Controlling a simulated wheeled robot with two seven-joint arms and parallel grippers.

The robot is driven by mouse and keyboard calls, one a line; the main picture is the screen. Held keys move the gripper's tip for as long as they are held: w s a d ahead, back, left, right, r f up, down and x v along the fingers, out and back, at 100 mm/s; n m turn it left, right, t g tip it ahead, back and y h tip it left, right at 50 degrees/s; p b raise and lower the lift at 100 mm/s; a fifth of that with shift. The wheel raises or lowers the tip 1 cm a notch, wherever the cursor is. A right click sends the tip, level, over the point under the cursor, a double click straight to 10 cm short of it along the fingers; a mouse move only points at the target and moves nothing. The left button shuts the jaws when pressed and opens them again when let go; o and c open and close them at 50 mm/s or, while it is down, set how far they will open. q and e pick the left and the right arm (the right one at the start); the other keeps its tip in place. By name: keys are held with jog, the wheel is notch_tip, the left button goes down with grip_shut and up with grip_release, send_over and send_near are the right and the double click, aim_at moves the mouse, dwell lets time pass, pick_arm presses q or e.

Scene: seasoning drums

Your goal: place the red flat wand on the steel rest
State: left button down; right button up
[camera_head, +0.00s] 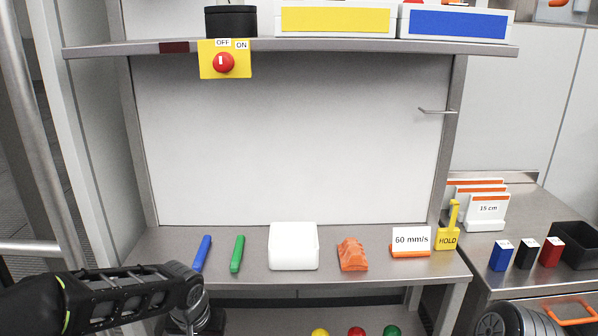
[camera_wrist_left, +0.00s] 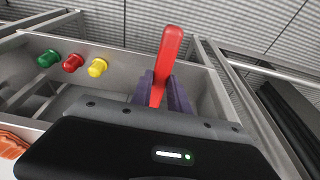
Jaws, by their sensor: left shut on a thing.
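The red flat wand (camera_wrist_left: 168,60) stands up between the purple finger pads of my left gripper (camera_wrist_left: 163,98) in the left wrist view. The gripper is shut on its lower part. In the head view my left gripper (camera_head: 197,316) is low at the front left, below the bench's front edge, and the red wand cannot be made out there. A blue wand (camera_head: 202,253) and a green wand (camera_head: 237,253) lie side by side on the bench. I cannot tell which thing is the steel rest. My right gripper is not in view.
The steel bench (camera_head: 335,276) holds a white block (camera_head: 293,246), an orange piece (camera_head: 352,254), a "60 mm/s" card (camera_head: 411,240) and a yellow HOLD tag (camera_head: 447,236). A metal hook (camera_head: 432,111) juts from the right post. A shelf (camera_head: 300,45) spans above. Coloured knobs (camera_head: 356,331) are below.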

pick_arm(q)
jog(key=s+f, duration=0.3)
jog(key=f, duration=1.1)
jog(key=shift+s+f, duration=0.2)
jog(key=shift+s, duration=0.2)
jog(key=shift+d, duration=0.1)
